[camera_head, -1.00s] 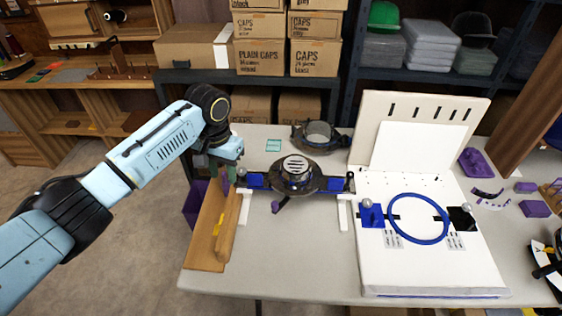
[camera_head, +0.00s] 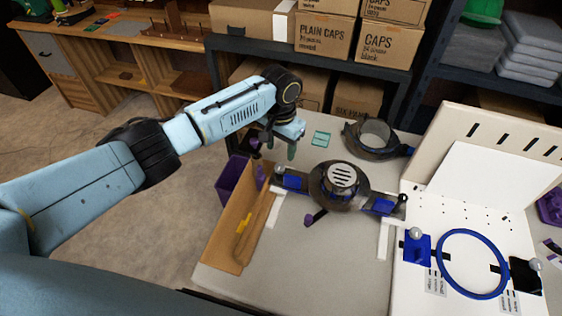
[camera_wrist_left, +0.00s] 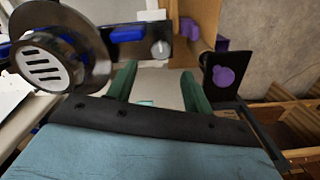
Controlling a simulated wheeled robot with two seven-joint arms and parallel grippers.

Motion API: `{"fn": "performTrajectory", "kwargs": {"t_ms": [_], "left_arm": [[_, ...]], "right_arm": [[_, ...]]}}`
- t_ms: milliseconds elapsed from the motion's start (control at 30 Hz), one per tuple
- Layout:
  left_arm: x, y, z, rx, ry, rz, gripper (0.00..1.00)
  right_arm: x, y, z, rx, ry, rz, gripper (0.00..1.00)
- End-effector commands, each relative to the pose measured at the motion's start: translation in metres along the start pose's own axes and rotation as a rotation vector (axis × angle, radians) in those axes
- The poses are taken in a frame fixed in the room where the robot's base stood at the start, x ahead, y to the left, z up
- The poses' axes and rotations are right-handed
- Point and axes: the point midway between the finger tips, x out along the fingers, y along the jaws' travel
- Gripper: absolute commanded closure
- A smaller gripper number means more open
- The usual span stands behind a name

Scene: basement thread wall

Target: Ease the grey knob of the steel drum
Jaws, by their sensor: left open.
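The steel drum (camera_head: 338,184) is a round dark-rimmed body with a slotted silver top, on the table in the head view. It also shows at the upper left of the left wrist view (camera_wrist_left: 45,65). A bar with blue blocks crosses it. A grey knob (camera_wrist_left: 160,49) sits at one end of this bar in the left wrist view; in the head view it is small, near the bar's left end (camera_head: 281,170). My left gripper (camera_head: 280,149) is open, its green fingers (camera_wrist_left: 158,76) apart, just behind the bar's left end. Nothing shows between the fingers. My right gripper is out of view.
A cardboard tray (camera_head: 232,232) and a purple bin (camera_head: 234,181) lie left of the drum. A second ring-shaped body (camera_head: 374,138) stands behind it. A white board with a blue ring (camera_head: 473,264) is at right. The table front is clear.

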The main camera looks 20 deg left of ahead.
Motion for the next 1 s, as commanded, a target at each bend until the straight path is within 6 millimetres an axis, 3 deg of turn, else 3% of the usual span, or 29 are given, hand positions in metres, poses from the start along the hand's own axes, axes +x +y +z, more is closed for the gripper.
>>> {"fn": "performTrajectory", "kwargs": {"t_ms": [133,300,467,767,1000], "left_arm": [[0.033,0.0,0.001,-0.002,-0.003,0.0,0.49],[0.056,0.0,0.0,0.0,-0.001,0.001,0.49],[0.066,0.0,0.0,-0.001,0.0,0.0,0.49],[0.067,0.0,0.0,0.0,0.0,0.0,0.49],[0.067,0.0,0.0,0.0,0.0,0.0,0.8]], "right_arm": [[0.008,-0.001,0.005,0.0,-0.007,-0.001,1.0],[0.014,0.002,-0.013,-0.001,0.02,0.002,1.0],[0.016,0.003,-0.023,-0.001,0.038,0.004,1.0],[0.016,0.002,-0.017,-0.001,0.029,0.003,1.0],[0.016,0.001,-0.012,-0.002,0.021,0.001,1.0]]}}
